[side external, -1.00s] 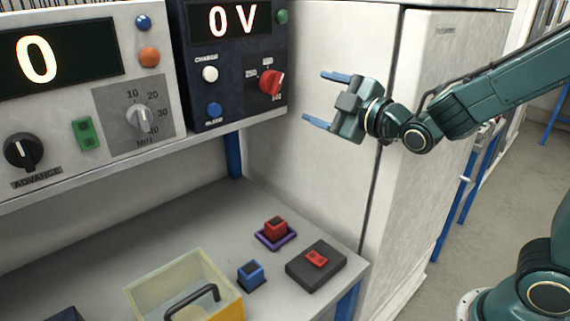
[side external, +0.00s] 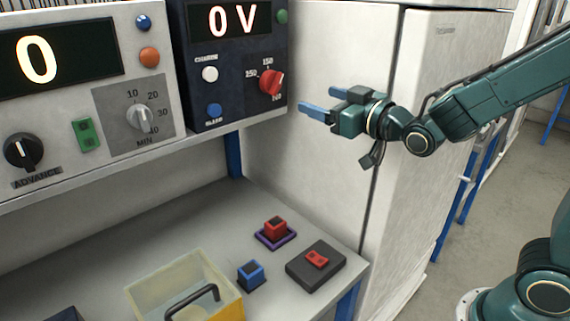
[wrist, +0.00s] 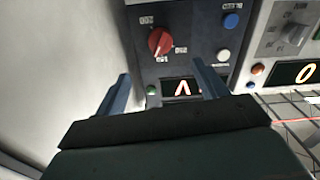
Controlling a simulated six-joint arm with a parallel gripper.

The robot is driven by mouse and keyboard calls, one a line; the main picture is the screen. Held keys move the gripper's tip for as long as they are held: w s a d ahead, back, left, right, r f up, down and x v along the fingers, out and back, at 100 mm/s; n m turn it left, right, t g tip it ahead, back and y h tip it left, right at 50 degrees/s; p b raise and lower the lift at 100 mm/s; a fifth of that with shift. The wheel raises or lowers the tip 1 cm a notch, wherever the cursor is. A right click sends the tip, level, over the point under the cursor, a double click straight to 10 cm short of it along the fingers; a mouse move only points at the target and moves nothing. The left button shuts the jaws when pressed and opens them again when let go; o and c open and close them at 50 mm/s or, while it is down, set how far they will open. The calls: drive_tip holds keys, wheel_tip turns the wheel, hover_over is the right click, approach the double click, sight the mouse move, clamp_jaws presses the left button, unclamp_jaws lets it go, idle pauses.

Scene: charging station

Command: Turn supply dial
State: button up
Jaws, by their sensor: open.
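The supply dial is a red knob (side external: 271,82) on the dark supply panel (side external: 235,105), with printed numbers around it. It also shows in the wrist view (wrist: 160,41), upside down, above the gap between the fingers. The panel's display (side external: 230,20) reads 0 V. My gripper (side external: 322,101) is open and empty, to the right of the dial and a little lower in the side view, apart from it. Its blue fingers point toward the panel. In the wrist view the two fingers (wrist: 162,92) stand apart with nothing between them.
A white timer panel (side external: 110,75) with a dial and buttons adjoins on the left. On the bench below are a yellow bin (side external: 190,290), a blue block (side external: 251,273), a red block (side external: 275,228) and a dark box with a red switch (side external: 316,260). A pale cabinet (side external: 440,130) stands behind my gripper.

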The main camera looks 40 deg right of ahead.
sight(280, 86)
drive_tip(key=shift+w, duration=0.1)
drive_tip(key=shift+w, duration=6.85)
drive_tip(key=c, duration=1)
drive_tip(key=shift+o, duration=0.2)
drive_tip(key=shift+n, duration=0.3)
drive_tip(key=shift+d+n, duration=0.1)
drive_tip(key=shift+n, duration=2.5)
